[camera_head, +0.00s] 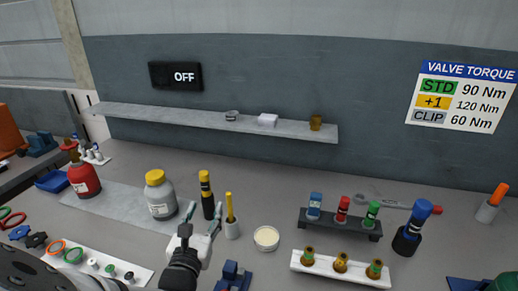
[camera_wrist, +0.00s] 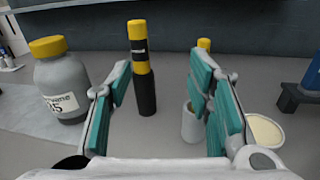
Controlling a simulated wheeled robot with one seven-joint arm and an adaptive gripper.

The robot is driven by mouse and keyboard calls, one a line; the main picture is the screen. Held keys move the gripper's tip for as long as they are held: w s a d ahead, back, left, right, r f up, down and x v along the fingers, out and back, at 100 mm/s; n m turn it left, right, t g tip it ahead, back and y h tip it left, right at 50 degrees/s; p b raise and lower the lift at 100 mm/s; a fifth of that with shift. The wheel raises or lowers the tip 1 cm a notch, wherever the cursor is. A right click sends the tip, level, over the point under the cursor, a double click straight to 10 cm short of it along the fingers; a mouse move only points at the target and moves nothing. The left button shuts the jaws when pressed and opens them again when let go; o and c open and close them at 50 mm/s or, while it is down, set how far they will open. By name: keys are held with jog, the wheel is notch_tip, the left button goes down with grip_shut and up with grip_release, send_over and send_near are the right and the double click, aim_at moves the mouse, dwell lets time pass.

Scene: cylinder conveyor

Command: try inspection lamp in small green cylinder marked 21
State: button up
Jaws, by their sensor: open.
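A black stick with a yellow top (camera_head: 207,194), which looks like the inspection lamp, stands upright on the bench; in the wrist view it (camera_wrist: 143,70) shows between my fingers and beyond them. My gripper (camera_head: 202,226) is open and empty, just in front of it, with its teal-padded fingers (camera_wrist: 161,78) apart. I see no small green cylinder marked 21. A grey cylinder with a yellow cap (camera_head: 161,196) stands to the left of the lamp; its label ends in 5 in the wrist view (camera_wrist: 62,85). A red cylinder (camera_head: 83,178) stands farther left.
A pale cup (camera_head: 232,229) with a yellow stick stands close right of the lamp, beside a round cream dish (camera_head: 266,238). A dark rack (camera_head: 340,226) and white valve tray (camera_head: 340,268) are right. A shelf (camera_head: 200,115) runs behind; the sign (camera_head: 175,76) reads OFF.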

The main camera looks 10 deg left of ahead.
aim_at(204, 186)
jog(key=shift+n+y, duration=0.8)
jog(key=w+a, duration=0.1)
jog(key=w, duration=0.1)
jog(key=w+a, duration=0.1)
jog(key=w, duration=0.1)
jog(key=w+a+f, duration=0.1)
jog(key=w, duration=0.2)
jog(key=shift+w+a, duration=0.1)
jog(key=shift+a, duration=0.25)
jog(key=shift+w+a+r+p, duration=0.1)
jog(key=shift+w+a+p, duration=0.1)
jog(key=shift+w, duration=0.65)
jog(key=shift+w+a+r+p, duration=0.1)
jog(key=shift+w+a+p, duration=0.05)
jog(key=shift+w, duration=0.7)
jog(key=shift+w+a+p, duration=0.15)
jog(key=shift+w+p, duration=0.05)
jog(key=shift+w, duration=0.65)
grip_shut()
